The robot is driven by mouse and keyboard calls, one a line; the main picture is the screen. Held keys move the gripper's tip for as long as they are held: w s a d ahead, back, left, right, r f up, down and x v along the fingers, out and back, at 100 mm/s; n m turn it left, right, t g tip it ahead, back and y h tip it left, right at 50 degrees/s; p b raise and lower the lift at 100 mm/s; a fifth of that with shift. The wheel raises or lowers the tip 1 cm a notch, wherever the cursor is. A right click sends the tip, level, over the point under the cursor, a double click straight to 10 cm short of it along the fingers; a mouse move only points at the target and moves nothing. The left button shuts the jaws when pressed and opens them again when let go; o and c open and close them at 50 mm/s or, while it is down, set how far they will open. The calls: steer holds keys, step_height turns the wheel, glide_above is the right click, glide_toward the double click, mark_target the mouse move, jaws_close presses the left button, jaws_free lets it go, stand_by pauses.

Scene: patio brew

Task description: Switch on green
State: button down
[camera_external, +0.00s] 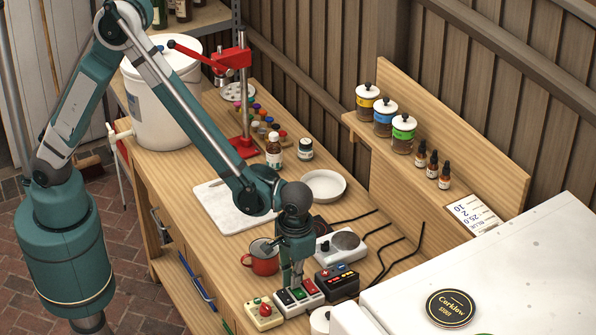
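A light switch box (313,298) with dark, green and red switches sits near the front of the wooden bench. Its green switch (298,294) lies near the middle of the row, and a red switch (309,287) is to its right. My gripper (292,284) points straight down at this box, with its fingertips just above or touching the dark and green part. I cannot tell whether they touch, nor how wide the fingers are apart. No held object shows. The fingers hide part of the box's back edge.
A cream box (264,314) with red and green buttons stands close on the left, a black box (337,281) close on the right. A red mug (262,259) and a white scale (341,247) stand just behind. Black cables run to the right. A white board (232,212) lies farther back.

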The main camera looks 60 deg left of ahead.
steer(key=shift+d+r, duration=0.1)
steer(key=shift+d, duration=0.1)
steer(key=shift+d+r, duration=0.25)
steer(key=shift+d, duration=0.2)
step_height(320, 180, up, 14)
steer(key=a, duration=0.1)
steer(key=shift+a+p, duration=0.35)
stand_by(0.7)
steer(key=shift+f, duration=0.1)
stand_by(0.5)
